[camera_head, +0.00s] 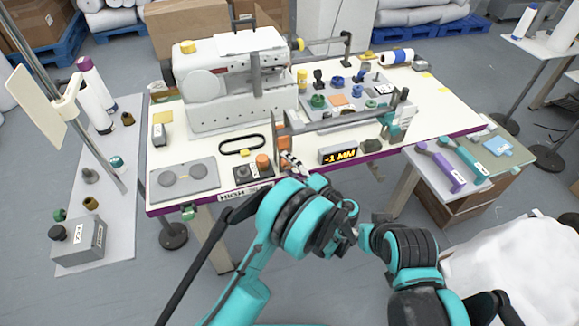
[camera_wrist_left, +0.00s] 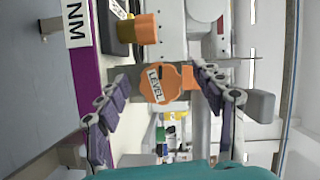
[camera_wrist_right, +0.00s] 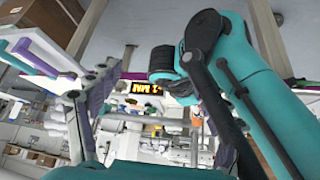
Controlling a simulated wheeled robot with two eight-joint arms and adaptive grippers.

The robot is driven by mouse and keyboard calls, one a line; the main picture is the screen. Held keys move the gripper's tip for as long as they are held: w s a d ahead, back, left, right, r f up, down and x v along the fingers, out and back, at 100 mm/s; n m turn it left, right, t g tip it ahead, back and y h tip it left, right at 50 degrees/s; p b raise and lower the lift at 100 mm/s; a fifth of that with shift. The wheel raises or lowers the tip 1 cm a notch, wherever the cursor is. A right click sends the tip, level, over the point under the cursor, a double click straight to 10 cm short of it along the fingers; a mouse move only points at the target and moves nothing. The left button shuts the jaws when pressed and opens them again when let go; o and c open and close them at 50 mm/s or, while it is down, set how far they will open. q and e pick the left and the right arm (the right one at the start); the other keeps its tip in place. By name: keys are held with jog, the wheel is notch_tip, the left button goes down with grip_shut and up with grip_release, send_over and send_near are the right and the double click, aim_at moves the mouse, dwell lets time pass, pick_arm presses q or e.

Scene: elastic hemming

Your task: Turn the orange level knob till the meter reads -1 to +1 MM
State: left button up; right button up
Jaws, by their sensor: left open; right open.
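The orange level knob (camera_wrist_left: 160,84), with a white LEVEL label on its face, lies between the spread fingers of my left gripper (camera_wrist_left: 165,88) in the left wrist view. The gripper is open, with a gap visible on both sides of the knob. In the head view this gripper (camera_head: 291,163) is at the table's front edge and partly hides the knob area. The meter (camera_head: 338,153) stands just right of it and shows -1 MM in yellow digits; its display also shows in the right wrist view (camera_wrist_right: 143,89). My right gripper (camera_wrist_right: 150,98) is open and empty, back from the table.
Another orange knob (camera_wrist_left: 138,28) on a dark base sits beside the level knob. A white sewing machine (camera_head: 225,85) stands behind. A grey plate (camera_head: 184,180) lies at left, a black belt loop (camera_head: 242,145) behind. A side table (camera_head: 460,165) holds purple and teal tools.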

pick_arm(q)
jog(key=s+d+b, duration=0.1)
jog(key=s+d, duration=0.1)
jog(key=s, duration=0.4)
jog(key=shift+s, duration=0.2)
jog(key=shift+d, duration=0.1)
jog(key=w, duration=0.2)
jog(key=w+a+p, duration=0.1)
jog(key=w, duration=0.1)
jog(key=w+a, duration=0.1)
jog(key=w, duration=0.2)
jog(key=shift+a+r+p, duration=0.1)
jog(key=shift+a+p, duration=0.1)
jog(key=shift+p, duration=0.1)
jog(key=shift+n+g, duration=0.3)
jog(key=shift+n, duration=0.3)
jog(key=shift+s+n+h, duration=0.1)
jog(key=shift+n+h, duration=0.6)
jog(key=shift+n, duration=0.3)
jog(key=shift+n+g+h, duration=0.3)
jog(key=shift+n+h, duration=0.3)
jog(key=shift+n, duration=0.4)
